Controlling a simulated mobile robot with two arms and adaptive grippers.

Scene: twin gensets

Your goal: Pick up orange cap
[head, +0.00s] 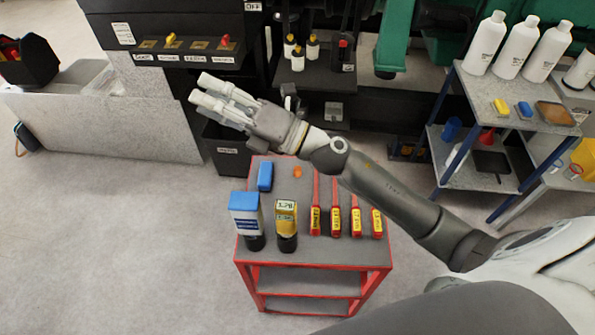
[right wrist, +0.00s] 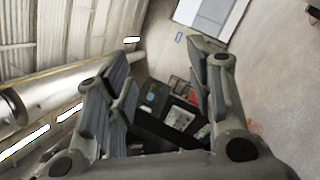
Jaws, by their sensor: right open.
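A small orange cap (head: 297,172) lies on the grey top of the red cart (head: 245,262), near its back edge, just right of a blue item (head: 265,176). My right gripper (head: 201,89) is open and empty. It is raised to the upper left of the cart, with its fingers pointing left, away from the cap and touching nothing that I can see. In the right wrist view its two spread fingers (right wrist: 158,62) frame the floor and distant equipment; I cannot make out the cap there. My left gripper is not in view.
The cart top also holds a blue-and-white container (head: 245,213), a yellow-labelled bottle (head: 286,218) and several red-handled tools (head: 335,212). A black panel with small switches (head: 190,47) stands behind my gripper. A shelf unit (head: 470,110) with white bottles is at right.

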